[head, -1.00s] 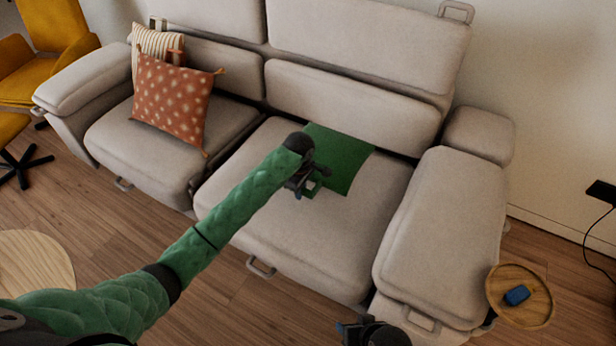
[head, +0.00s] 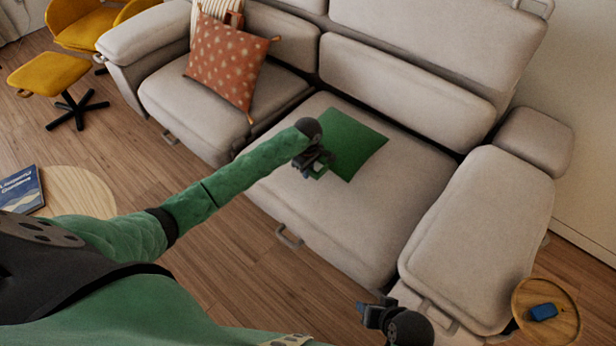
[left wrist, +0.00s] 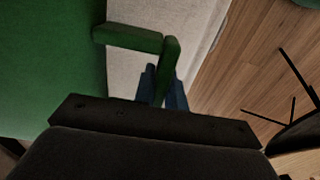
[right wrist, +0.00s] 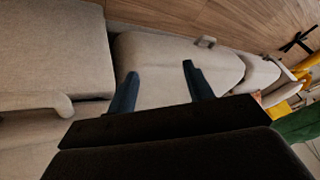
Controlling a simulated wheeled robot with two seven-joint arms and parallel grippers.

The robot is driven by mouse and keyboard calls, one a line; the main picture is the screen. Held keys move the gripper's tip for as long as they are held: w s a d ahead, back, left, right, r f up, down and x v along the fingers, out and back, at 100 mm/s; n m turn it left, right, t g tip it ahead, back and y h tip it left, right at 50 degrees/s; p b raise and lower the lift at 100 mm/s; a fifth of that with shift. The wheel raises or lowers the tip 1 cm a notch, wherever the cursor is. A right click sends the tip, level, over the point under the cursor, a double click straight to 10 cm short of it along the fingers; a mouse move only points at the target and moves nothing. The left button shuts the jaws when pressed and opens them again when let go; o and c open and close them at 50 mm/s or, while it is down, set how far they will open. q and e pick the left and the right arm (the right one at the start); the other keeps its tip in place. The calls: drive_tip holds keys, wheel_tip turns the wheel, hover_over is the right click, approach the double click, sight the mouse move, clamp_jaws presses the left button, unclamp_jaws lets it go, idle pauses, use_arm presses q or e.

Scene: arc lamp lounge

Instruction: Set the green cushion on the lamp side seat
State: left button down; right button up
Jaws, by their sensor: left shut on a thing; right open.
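The green cushion (head: 352,147) is over the right seat of the grey sofa (head: 375,220), near the backrest; I cannot tell whether it rests on the seat. My left gripper (head: 318,170) is at its front-left edge, shut on its green strap loop. In the left wrist view the strap (left wrist: 128,36) runs from the cushion (left wrist: 50,65) to between the fingers (left wrist: 163,90). My right gripper (head: 366,314) is open and empty in front of the sofa's right armrest; its spread fingers (right wrist: 160,85) show in the right wrist view. No lamp is in view.
An orange dotted cushion (head: 225,62) and a striped cushion (head: 220,12) lean on the left seat. A round side table (head: 562,322) with a blue object (head: 543,312) stands by the right armrest (head: 480,230). A yellow stool (head: 50,75) and wooden table (head: 80,185) are left.

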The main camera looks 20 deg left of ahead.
use_arm(q)
wheel_tip(320, 180, down, 3)
drive_tip(key=shift+f, duration=0.35)
use_arm(e)
drive_tip(key=shift+s+r, duration=0.3)
drive_tip(key=shift+s, duration=0.3)
use_arm(q)
drive_tip(key=c, duration=1.5)
unclamp_jaws()
drive_tip(key=shift+f, duration=0.1)
drive_tip(key=shift+o, duration=0.2)
use_arm(e)
drive_tip(key=shift+w+r, duration=0.15)
drive_tip(key=shift+w, duration=0.2)
drive_tip(key=shift+w, duration=0.15)
